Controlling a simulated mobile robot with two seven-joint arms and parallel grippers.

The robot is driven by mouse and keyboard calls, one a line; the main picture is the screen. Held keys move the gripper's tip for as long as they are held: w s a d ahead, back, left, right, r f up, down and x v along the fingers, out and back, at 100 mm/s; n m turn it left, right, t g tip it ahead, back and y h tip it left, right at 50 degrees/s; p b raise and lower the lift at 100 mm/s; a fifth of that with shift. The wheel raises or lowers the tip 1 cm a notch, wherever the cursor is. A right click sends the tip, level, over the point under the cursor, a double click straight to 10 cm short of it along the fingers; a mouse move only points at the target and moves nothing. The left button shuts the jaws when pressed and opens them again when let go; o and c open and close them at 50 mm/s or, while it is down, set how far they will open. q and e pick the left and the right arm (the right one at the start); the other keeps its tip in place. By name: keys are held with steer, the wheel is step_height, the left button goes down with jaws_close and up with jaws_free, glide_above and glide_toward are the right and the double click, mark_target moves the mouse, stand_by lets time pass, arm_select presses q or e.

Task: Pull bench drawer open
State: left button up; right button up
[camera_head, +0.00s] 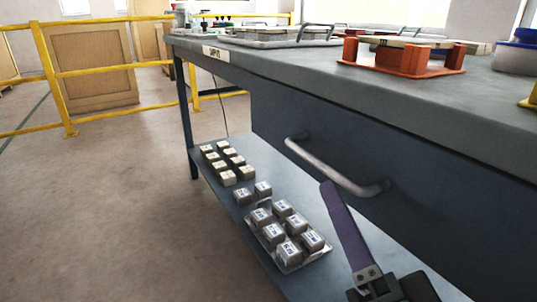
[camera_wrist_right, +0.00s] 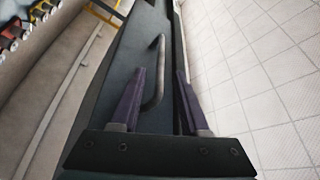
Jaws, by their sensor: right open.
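The bench drawer (camera_head: 317,126) has a dark blue-grey front under the bench top and looks shut. Its grey bar handle (camera_head: 335,168) runs along the front; it also shows in the right wrist view (camera_wrist_right: 159,62). My right gripper (camera_head: 331,190) is just in front of the handle, with one purple finger clearly seen in the head view. In the right wrist view, the purple fingers of my right gripper (camera_wrist_right: 160,72) are apart, with the handle lying between them in the picture. I cannot tell whether they touch it. My left gripper is not in view.
The bench top (camera_head: 300,66) overhangs the drawer and carries an orange stand (camera_head: 405,60) and trays. A lower shelf (camera_head: 236,208) under the drawer holds several labelled metal blocks (camera_head: 272,232). A yellow railing (camera_head: 60,73) stands behind. The floor at left is clear.

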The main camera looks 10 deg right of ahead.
mark_target(318, 159)
steer(key=b+x, duration=0.1)
steer(key=x, duration=0.7)
steer(key=shift+w, duration=0.2)
steer(key=shift+c, duration=0.2)
jaws_close()
stand_by(0.9)
